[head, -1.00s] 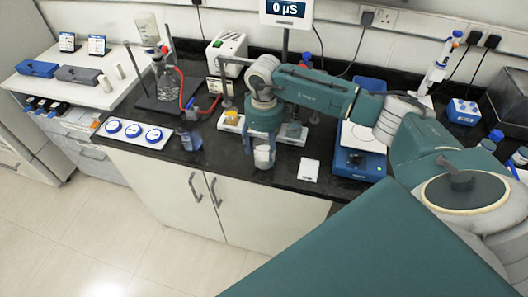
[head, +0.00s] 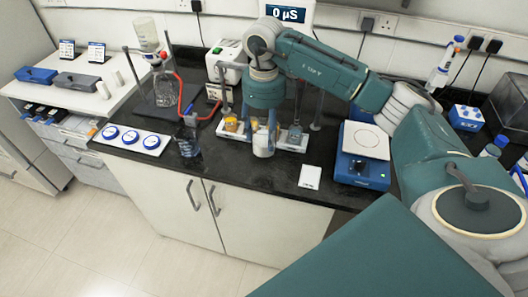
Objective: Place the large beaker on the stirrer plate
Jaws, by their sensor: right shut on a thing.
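My right gripper (head: 262,133) reaches in from the right and points down. It is shut on a beaker with white contents (head: 263,146), which looks upright between the fingers. I cannot tell whether it touches the bench. The stirrer plate (head: 362,140), a blue unit with a pale top, stands to the right of the gripper, and its top is bare. Another clear, bluish glass beaker (head: 188,148) stands to the left near the bench's front edge. My left gripper is not in view.
A white card (head: 310,177) lies between the beaker and the stirrer plate. A white strip with blue round dishes (head: 131,139) and a flask stand (head: 163,105) are at the left.

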